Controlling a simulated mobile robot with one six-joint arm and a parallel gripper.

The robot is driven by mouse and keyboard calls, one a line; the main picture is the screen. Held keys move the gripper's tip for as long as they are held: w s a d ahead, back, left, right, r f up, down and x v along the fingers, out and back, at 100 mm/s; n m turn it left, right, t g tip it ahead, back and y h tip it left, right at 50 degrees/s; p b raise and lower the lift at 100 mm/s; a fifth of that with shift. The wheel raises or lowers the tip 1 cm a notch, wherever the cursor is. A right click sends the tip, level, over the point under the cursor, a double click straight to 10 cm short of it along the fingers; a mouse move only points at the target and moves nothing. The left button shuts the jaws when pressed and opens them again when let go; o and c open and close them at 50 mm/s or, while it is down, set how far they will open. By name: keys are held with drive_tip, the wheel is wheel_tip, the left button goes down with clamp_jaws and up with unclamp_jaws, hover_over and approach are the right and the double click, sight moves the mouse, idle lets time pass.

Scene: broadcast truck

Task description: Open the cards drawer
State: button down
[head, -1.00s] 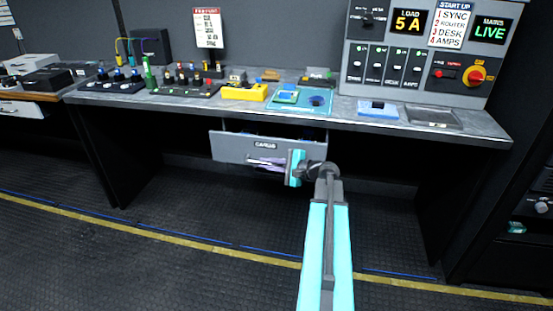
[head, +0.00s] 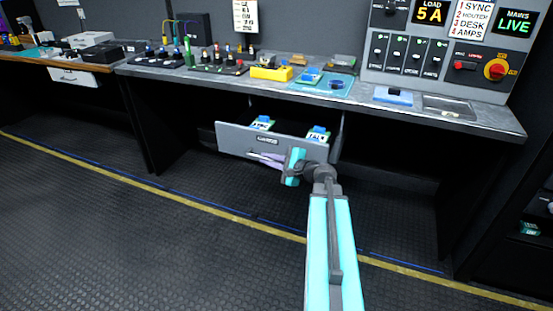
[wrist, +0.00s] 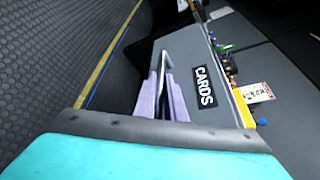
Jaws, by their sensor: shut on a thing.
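The grey cards drawer (head: 232,139) hangs under the desk and stands partly open. Blue and white cards (head: 318,134) show inside it, one at the left and one at the right. My gripper (head: 266,158) is at the drawer front and shut on its handle. In the wrist view the two pale purple fingers (wrist: 165,97) close around the handle bar (wrist: 161,60), beside the CARDS label (wrist: 204,87) on the drawer front. My gripper's cyan body hides part of the drawer front's lower right in the head view.
The desk (head: 350,93) above carries a yellow device (head: 271,73), a blue tray and several small controls. A panel (head: 440,50) with switches stands at the back right. The dark floor (head: 150,230) in front of the drawer is clear.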

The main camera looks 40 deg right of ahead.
drive_tip(key=shift+a+r, duration=0.1)
drive_tip(key=shift+a, duration=0.5)
drive_tip(key=c, duration=1.8)
unclamp_jaws()
drive_tip(key=shift+d, duration=0.2)
drive_tip(key=shift+s, duration=0.1)
drive_tip(key=p+v, duration=0.4)
drive_tip(key=v, duration=0.5)
drive_tip(key=shift+s+d+r, duration=0.1)
drive_tip(key=shift+s+d, duration=0.1)
drive_tip(key=shift+d, duration=0.05)
drive_tip(key=shift+s+p, duration=0.35)
drive_tip(key=shift+p, duration=0.5)
